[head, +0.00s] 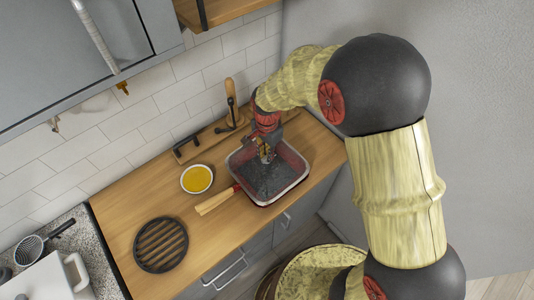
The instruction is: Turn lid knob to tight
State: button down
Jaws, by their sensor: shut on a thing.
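A square dark grey pan-like vessel (287,188) with a reddish rim stands on the wooden counter, in the middle of the head view. A wooden handle (217,201) sticks out to its left. My gripper (266,158) reaches down from the back over the vessel, with its fingers shut close above the dark grey surface inside the rim. What lies between the fingers is small and mostly hidden; I take it to be the lid knob, but its shape and any tight mark cannot be made out.
A bowl of yellow liquid (197,179) stands left of the vessel. A round black slatted trivet (161,245) lies at front left. Wooden utensils (233,105) stand by the tiled wall. The counter (115,215) is bare around the trivet. A grey wall closes the right side.

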jog(key=shift+m, duration=0.7)
jog(key=c, duration=1.8)
grip_release()
jog(key=shift+c, duration=0.2)
notch_tip(320, 180, up, 12)
